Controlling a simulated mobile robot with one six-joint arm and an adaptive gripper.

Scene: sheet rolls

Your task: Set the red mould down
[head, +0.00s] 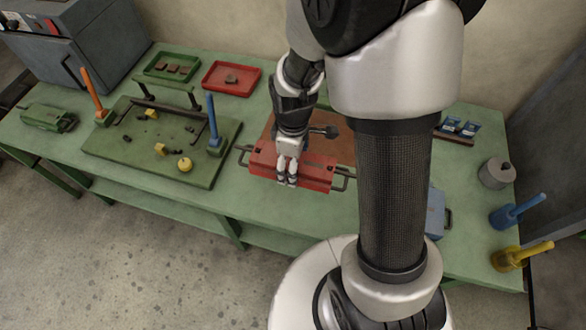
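The red mould (318,176) is a flat box with dark bar handles at its left and right ends. It is at the middle of the green table, near the front edge. A brownish flat surface (340,148) shows right behind it, partly hidden by my arm. My gripper (287,181) points down over the mould's front part, left of its middle. Its two fingers are close together and overlap the mould in the picture. I cannot tell whether they hold it, or whether the mould rests on the surface below.
A green board (150,165) with small yellow and dark pieces lies left, between orange (92,92) and blue (212,118) upright handles. Green (150,72) and red (222,90) trays stand behind.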

